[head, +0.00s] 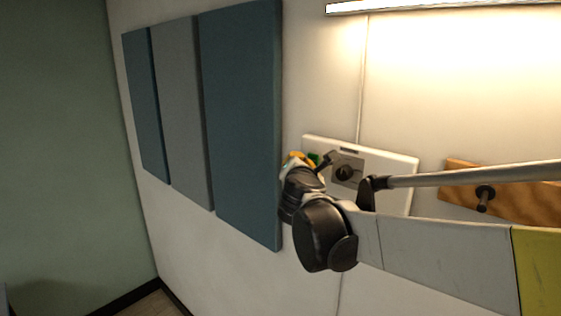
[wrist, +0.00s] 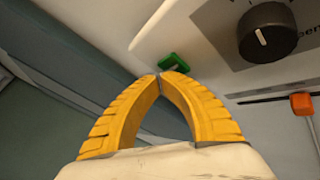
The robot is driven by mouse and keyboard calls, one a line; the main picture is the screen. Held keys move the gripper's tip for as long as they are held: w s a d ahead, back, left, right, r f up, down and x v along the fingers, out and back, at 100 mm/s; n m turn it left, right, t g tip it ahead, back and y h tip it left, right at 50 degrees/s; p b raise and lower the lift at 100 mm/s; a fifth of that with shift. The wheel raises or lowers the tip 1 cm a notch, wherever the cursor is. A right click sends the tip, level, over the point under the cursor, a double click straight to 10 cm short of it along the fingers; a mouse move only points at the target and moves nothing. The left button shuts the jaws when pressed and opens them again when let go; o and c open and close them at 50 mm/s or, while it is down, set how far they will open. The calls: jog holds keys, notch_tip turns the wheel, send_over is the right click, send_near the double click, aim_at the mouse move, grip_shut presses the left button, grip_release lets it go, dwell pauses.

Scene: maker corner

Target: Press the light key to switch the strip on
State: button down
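The green light key (wrist: 174,62) sits near the edge of a white wall panel (head: 393,164); it also shows in the head view (head: 314,157). My gripper (wrist: 160,76) is shut and empty, its two yellow fingertips meeting. The tips overlap the lower edge of the key in the wrist view; I cannot tell whether they touch it. In the head view my gripper (head: 298,159) is at the panel's left end, partly hidden by my wrist. The light strip (head: 440,6) at the top of the wall is glowing and lights the wall below it.
A black rotary knob (wrist: 267,32) is close to the key on the panel, and an orange slider (wrist: 302,104) is below it. Blue and grey wall pads (head: 240,120) stand just left of the panel. A wooden board with a peg (head: 484,195) is to the right.

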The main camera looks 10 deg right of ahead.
jog(key=shift+s+a, duration=0.15)
jog(key=shift+a, duration=0.05)
jog(key=s+a, duration=0.2)
jog(key=a, duration=0.1)
jog(key=s+a, duration=0.1)
jog(key=shift+s+a, duration=0.25)
jog(key=shift+a, duration=0.15)
dwell(1.7)
